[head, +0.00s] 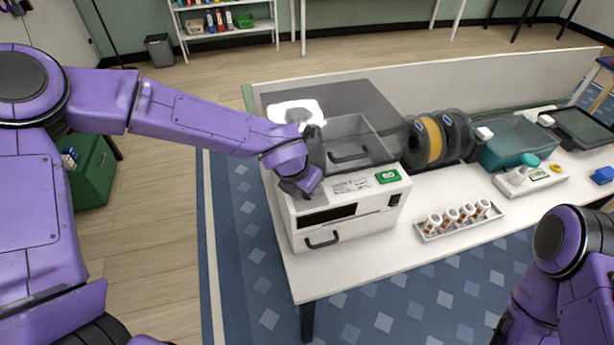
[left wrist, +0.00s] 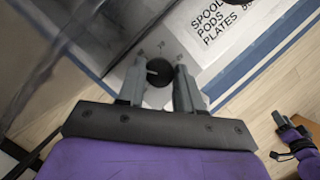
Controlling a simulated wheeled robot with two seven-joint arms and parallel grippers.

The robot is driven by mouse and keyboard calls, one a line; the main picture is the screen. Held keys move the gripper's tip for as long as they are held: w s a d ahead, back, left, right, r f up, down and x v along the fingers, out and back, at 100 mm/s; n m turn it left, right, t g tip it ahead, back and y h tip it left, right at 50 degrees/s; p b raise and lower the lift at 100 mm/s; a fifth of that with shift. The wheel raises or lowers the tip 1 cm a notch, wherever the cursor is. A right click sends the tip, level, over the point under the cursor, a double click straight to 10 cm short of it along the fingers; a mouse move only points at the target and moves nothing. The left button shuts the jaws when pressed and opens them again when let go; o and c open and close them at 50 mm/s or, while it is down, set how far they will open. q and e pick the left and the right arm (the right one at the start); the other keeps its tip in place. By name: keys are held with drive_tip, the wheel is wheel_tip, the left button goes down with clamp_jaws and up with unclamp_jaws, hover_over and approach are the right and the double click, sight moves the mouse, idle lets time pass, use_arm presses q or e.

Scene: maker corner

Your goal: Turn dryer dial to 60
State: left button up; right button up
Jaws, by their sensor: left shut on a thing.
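The dryer (head: 345,215) is a white box with a grey clear-topped lid, standing at the left end of the white table. Its black dial (left wrist: 159,72) shows in the left wrist view, with a pale pointer mark and small numbers around it that are too blurred to read surely. My left gripper (left wrist: 157,82) has one finger on each side of the dial and is shut on it. In the head view my left gripper (head: 300,188) hides the dial.
A green-screened display (head: 388,176) and a front handle (head: 322,240) are on the dryer. Spools (head: 424,140), a tray of several small bottles (head: 458,220) and a teal bin (head: 512,145) stand to its right. Printed lettering (left wrist: 222,20) lies beside the dial.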

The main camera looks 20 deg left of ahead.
use_arm(q)
drive_tip(key=shift+w, duration=0.1)
drive_tip(key=o, duration=1)
drive_tip(key=b+v, duration=0.1)
drive_tip(key=v, duration=0.9)
drive_tip(key=shift+r, duration=0.3)
drive_tip(key=shift+a, duration=0.1)
